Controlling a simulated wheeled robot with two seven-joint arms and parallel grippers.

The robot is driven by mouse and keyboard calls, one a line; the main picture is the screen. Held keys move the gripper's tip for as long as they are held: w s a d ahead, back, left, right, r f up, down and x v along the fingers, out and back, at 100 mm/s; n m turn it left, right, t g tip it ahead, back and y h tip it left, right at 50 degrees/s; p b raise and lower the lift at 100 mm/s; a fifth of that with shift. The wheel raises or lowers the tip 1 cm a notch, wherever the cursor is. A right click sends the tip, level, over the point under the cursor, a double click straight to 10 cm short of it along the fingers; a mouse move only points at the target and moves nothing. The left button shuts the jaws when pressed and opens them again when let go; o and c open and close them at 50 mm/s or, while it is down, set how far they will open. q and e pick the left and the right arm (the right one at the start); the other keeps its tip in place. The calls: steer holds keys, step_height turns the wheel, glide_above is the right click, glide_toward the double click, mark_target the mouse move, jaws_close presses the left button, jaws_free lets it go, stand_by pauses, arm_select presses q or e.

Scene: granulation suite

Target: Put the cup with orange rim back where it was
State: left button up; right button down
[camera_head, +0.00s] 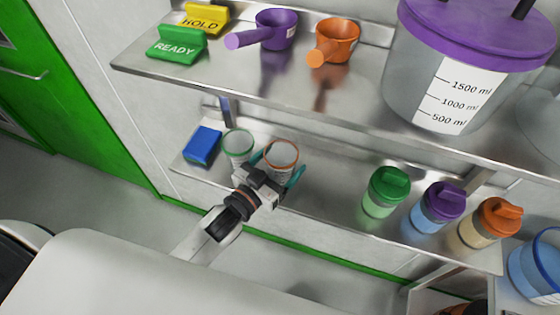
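The cup with orange rim (282,152) is a clear cup standing upright on the lower steel shelf, as far as I can see. My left gripper (279,168) reaches in from the front, with one teal finger on each side of this cup. Whether the fingers press on the cup or stand slightly off it is not clear. The gripper body hides the cup's lower front. A similar cup with a green rim (238,144) stands just left of it. My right gripper is not in view.
A blue box (203,145) lies at the lower shelf's left end. Green (385,192), purple (437,207) and orange (489,222) lidded bottles stand to the right. The upper shelf (185,72) overhangs behind, holding scoops, signs and a large bucket (425,75). The lower shelf (335,185) is clear between cup and bottles.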

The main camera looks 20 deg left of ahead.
arm_select(q)
steer(key=shift+r, duration=0.2)
steer(key=shift+s+a+f, duration=0.1)
steer(key=shift+s+f, duration=0.05)
steer(key=shift+s, duration=0.15)
steer(key=b+v, duration=0.2)
steer(key=v, duration=0.9)
steer(key=shift+s, duration=0.2)
